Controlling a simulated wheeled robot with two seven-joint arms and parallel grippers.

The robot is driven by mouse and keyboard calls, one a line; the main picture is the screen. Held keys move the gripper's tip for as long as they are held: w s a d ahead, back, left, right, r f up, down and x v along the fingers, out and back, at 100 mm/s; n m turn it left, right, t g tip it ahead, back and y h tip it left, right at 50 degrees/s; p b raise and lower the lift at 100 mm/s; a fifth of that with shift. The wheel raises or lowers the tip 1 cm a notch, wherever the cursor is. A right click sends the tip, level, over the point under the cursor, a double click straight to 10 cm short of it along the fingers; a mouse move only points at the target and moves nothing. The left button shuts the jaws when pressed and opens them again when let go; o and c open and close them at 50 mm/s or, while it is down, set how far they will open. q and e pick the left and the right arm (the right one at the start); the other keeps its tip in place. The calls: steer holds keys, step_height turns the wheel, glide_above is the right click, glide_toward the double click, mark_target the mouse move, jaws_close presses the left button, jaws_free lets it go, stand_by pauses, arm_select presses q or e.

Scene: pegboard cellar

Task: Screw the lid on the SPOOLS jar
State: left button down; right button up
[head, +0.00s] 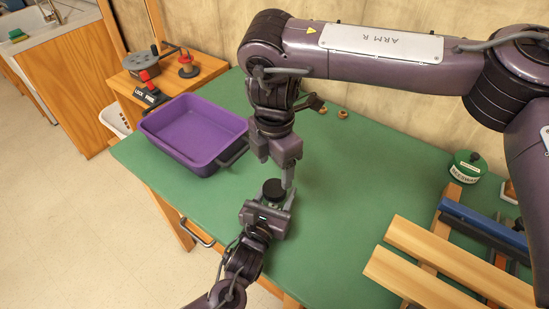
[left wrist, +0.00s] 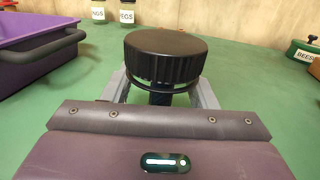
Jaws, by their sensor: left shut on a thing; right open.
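A jar with a ribbed black lid (head: 273,189) stands on the green bench, close to its front edge. The same black lid (left wrist: 165,58) shows large in the left wrist view, on top of the jar. I cannot tell how tightly it sits. The jar body is mostly hidden by the lid and fingers, and no label on it shows. My left gripper (head: 267,207) is shut on the jar from the front; its grey fingers (left wrist: 160,94) flank it below the lid. My right gripper (head: 276,172) is open and points down, just above and behind the lid.
A purple tray (head: 185,140) lies left of the jar. A green-lidded jar marked BEESWAX (head: 466,168) stands at the right, behind wooden planks (head: 440,270) and a blue bar (head: 485,222). Labelled jars (left wrist: 127,14) stand at the back.

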mark_target(275, 187)
steer(key=n, duration=0.4)
steer(key=shift+r+n, duration=0.15)
steer(key=shift+n, duration=0.25)
steer(key=n, duration=0.6)
steer(key=shift+r, duration=0.25)
steer(key=n, duration=0.6)
steer(key=shift+r+n, duration=0.2)
steer(key=shift+n, duration=0.1)
steer(key=n, duration=0.4)
steer(key=shift+r, duration=0.1)
steer(key=shift+f, duration=4)
steer(key=shift+c, duration=0.3)
